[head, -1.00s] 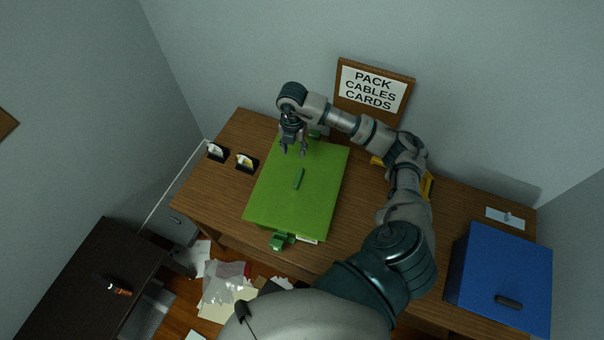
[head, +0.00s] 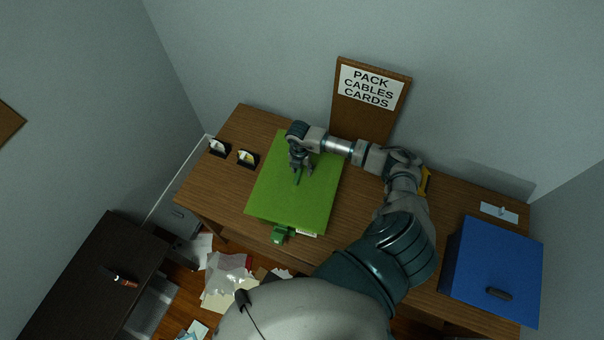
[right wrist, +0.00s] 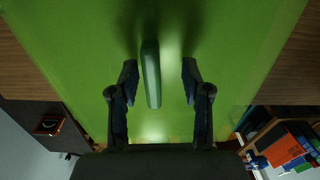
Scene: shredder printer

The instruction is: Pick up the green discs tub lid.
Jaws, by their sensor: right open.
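The green lid (head: 288,203) is a flat slab on top of the green tub on the wooden table. A dark green handle bar (head: 297,178) stands at its middle. My right gripper (head: 301,170) is open right at the handle. In the right wrist view the two fingers (right wrist: 160,82) stand on either side of the handle (right wrist: 151,75), with a gap on both sides. The green lid (right wrist: 75,50) fills most of that view. A green latch (head: 282,235) shows at the tub's near edge. My left gripper is not in view.
A blue box (head: 492,265) with a dark handle stands at the table's right end. Two small card holders (head: 247,159) stand at the left. A sign board (head: 368,98) leans on the back wall. Papers litter the floor in front. The table's left back corner is clear.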

